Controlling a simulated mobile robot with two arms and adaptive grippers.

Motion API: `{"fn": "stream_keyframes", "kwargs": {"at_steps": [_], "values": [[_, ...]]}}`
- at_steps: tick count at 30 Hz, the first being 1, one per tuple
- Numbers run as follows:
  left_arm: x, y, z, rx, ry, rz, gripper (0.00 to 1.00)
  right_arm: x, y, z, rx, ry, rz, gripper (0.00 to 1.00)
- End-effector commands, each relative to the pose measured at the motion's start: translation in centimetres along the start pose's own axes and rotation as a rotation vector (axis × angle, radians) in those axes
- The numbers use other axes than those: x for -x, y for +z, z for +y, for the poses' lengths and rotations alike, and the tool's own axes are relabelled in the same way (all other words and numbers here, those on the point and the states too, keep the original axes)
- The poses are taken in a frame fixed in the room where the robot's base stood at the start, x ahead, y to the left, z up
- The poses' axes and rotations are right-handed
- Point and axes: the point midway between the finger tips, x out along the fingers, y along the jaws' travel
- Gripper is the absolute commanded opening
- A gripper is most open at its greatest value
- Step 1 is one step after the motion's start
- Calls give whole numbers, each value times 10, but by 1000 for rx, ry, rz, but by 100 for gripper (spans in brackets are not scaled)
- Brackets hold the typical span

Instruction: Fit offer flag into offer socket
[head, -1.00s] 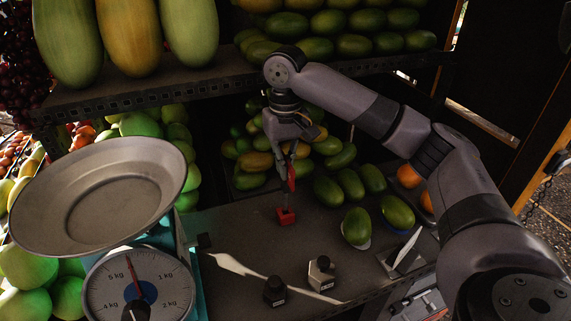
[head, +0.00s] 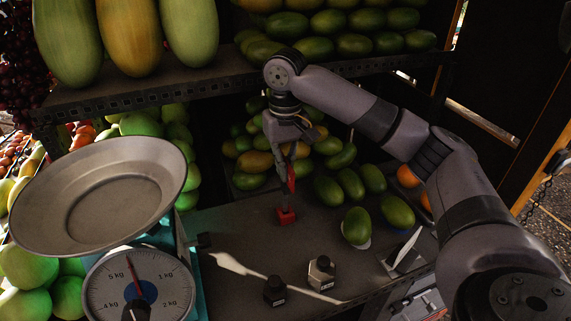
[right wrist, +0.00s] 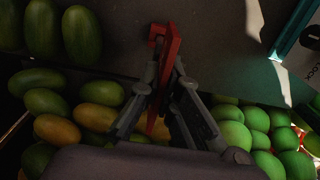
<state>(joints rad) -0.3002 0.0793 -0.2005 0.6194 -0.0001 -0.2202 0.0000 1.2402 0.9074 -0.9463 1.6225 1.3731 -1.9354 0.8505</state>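The red offer flag (head: 291,177) is between the fingers of my right gripper (head: 287,155), which looks shut on it; the flag hangs roughly upright. The red offer socket (head: 287,216) stands on the dark counter just below the flag. In the right wrist view the flag (right wrist: 170,55) runs between the fingertips (right wrist: 168,85), and the socket (right wrist: 156,34) shows beside its far end. I cannot tell whether the flag's lower end touches the socket. My left gripper is not in view.
A scale with a wide metal pan (head: 97,198) stands at the left. Two small weights, one dark (head: 275,291) and one lighter (head: 321,273), sit at the front of the counter (head: 240,228). Green mangoes (head: 356,226) lie to the right. A fruit shelf (head: 200,82) runs behind.

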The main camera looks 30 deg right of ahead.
Motion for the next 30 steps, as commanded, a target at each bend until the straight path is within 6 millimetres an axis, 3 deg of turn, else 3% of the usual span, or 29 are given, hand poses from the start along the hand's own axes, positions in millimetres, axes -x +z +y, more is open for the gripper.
{"fn": "stream_keyframes", "kwargs": {"at_steps": [30], "values": [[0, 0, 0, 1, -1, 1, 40, -26, 0, 0, 0, 0, 0, 0]]}}
